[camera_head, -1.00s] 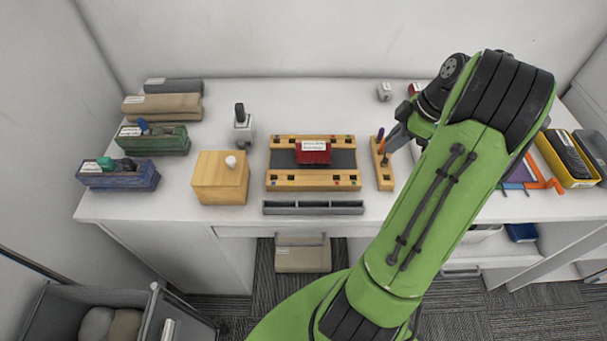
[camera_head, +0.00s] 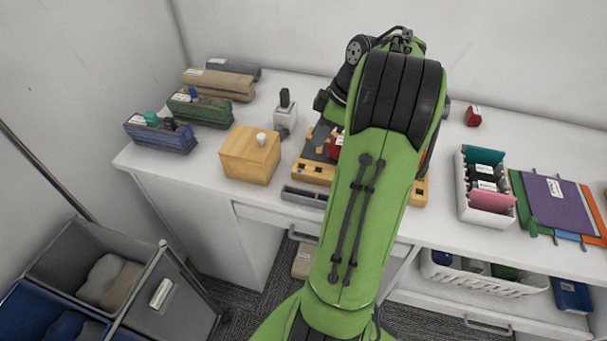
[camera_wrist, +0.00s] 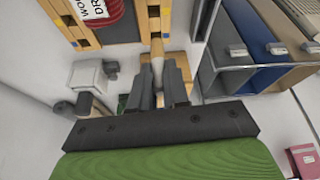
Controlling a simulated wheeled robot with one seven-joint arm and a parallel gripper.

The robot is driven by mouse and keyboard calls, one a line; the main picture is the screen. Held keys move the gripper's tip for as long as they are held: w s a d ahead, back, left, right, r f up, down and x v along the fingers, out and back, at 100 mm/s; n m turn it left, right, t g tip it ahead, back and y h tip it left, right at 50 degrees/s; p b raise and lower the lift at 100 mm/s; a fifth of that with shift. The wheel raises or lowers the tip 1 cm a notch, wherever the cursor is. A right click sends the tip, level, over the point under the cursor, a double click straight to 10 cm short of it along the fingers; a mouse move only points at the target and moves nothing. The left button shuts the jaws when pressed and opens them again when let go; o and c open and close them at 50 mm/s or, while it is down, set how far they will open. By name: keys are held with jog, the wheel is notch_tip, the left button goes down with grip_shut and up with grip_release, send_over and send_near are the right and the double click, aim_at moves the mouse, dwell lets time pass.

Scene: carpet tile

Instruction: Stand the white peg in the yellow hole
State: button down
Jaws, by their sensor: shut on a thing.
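My gripper (camera_wrist: 160,88) is shut on a slim pale peg (camera_wrist: 158,68), which sticks out past the fingertips towards the wooden strip of the board. The board has two wooden strips with holes; its front strip (camera_head: 312,172) partly shows left of my arm, and it also shows in the wrist view (camera_wrist: 154,22). I cannot make out the yellow hole. In the head view my arm hides my gripper, the peg and much of the board.
A wooden box (camera_head: 249,157) with a white knob and a grey block with a black handle (camera_head: 285,118) stand left of the board. A white organiser (camera_head: 467,205) stands right. Fabric bins (camera_head: 165,295) are at the lower left.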

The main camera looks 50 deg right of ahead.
notch_tip(320, 180, down, 9)
jog(key=b, duration=0.3)
jog(key=shift+r, duration=0.15)
jog(key=c, duration=1.4)
grip_release()
jog(key=shift+c, duration=0.2)
jog(key=shift+o, duration=0.2)
jog(key=p+v, duration=0.6)
jog(key=v, duration=0.7)
jog(key=w+a+r+m+h, duration=0.1)
jog(key=w+a+r, duration=0.25)
jog(key=a, duration=0.75)
jog(key=w+a+r+m, duration=0.15)
jog(key=w+a, duration=0.25)
jog(key=a, duration=0.6)
jog(key=s+a+f+m+t+h, duration=0.1)
jog(key=s+a+m, duration=0.3)
jog(key=s+a, duration=0.8)
jog(key=shift+f+t, duration=0.4)
jog(key=shift+f, duration=0.15)
